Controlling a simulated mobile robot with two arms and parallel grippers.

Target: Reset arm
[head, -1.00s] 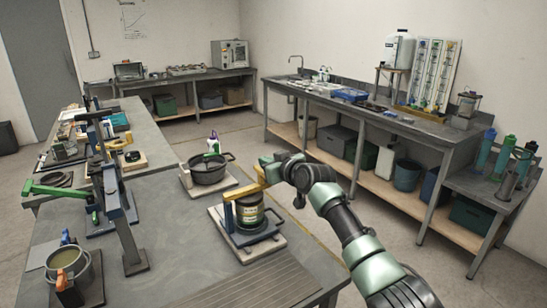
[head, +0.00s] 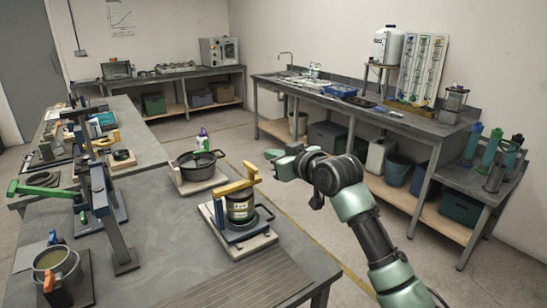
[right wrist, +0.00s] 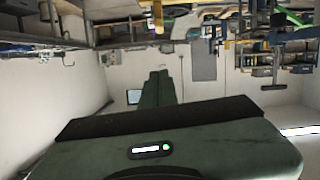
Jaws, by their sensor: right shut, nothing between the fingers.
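My right gripper (head: 274,154) is shut and empty. It hangs in the air beyond the right edge of the near table (head: 180,236), to the right of the yellow lever (head: 236,187) and apart from it. The yellow lever tops a blue upright on a base plate (head: 262,246), with a dark labelled can (head: 240,207) beneath it. In the right wrist view the green gripper body (right wrist: 160,150) fills the lower part, with the room upside down behind it. My left gripper is not in view.
A black pot (head: 197,167) sits on a board behind the lever frame. A grey post with a green lever (head: 45,191) and a pot (head: 55,264) stand at the left. A long bench (head: 360,107) runs along the right wall. The floor between is clear.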

